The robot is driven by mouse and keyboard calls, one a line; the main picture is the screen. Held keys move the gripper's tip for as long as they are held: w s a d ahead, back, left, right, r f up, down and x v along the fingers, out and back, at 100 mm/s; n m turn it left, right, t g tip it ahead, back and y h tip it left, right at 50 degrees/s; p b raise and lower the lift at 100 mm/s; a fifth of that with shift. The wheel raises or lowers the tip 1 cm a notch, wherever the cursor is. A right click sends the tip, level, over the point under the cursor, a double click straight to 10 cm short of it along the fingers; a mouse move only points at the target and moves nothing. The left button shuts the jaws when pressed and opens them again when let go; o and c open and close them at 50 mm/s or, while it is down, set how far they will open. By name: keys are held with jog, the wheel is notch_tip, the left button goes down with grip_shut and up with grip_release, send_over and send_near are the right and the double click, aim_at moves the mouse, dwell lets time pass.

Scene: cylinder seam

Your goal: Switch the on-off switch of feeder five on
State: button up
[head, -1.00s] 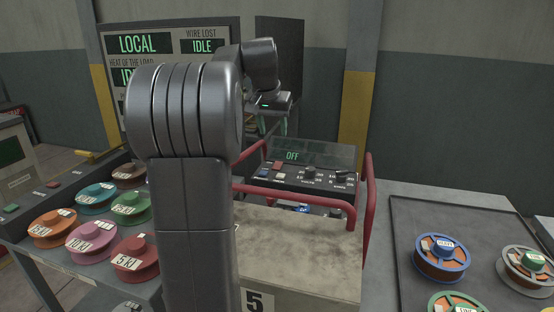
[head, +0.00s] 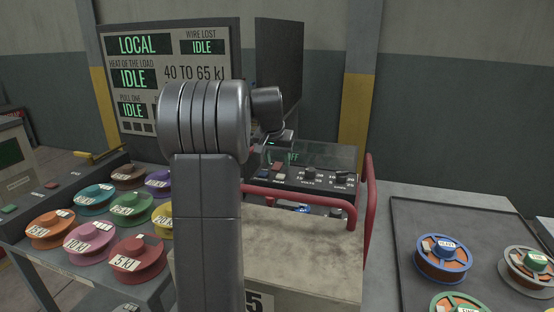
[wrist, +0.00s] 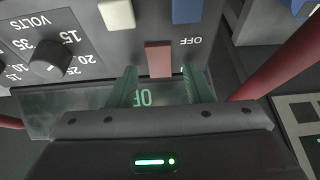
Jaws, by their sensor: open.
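Feeder five is the box with red rails and a "5" label (head: 255,302) on its front in the head view. Its dark control panel (head: 325,177) faces up, with a display (head: 325,155) behind reading OFF, now partly covered by my arm. The red on-off switch (wrist: 159,58), marked OFF beside it, shows in the wrist view and also in the head view (head: 277,167). My gripper (wrist: 161,78) is open and empty, its two green fingers on either side of the red switch's near end in the picture. I cannot tell whether they touch it.
A white button (wrist: 117,14), a blue button (wrist: 187,10) and a VOLTS knob (wrist: 47,58) are close to the switch. Red rails (head: 368,205) flank the panel. Several coloured spools sit on the left table, and more on the right mat (head: 400,235). A status board (head: 165,70) stands behind.

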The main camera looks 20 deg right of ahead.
jog(key=shift+c, duration=0.4)
jog(key=c, duration=0.9)
jog(key=shift+r+p, duration=0.25)
jog(key=shift+p, duration=0.7)
jog(key=shift+w+d+g+y+p, duration=0.1)
jog(key=shift+g+y+p, duration=0.25)
jog(key=shift+p, duration=0.8)
jog(key=shift+r+p, duration=0.1)
jog(key=shift+p, duration=0.4)
jog(key=p, duration=0.2)
jog(key=g+y+p, duration=0.1)
jog(key=p, duration=0.1)
jog(key=shift+w+d+g+p, duration=0.15)
jog(key=shift+w+g+p, duration=0.1)
jog(key=shift+p, duration=0.15)
jog(key=shift+f, duration=0.3)
jog(key=o, duration=1)
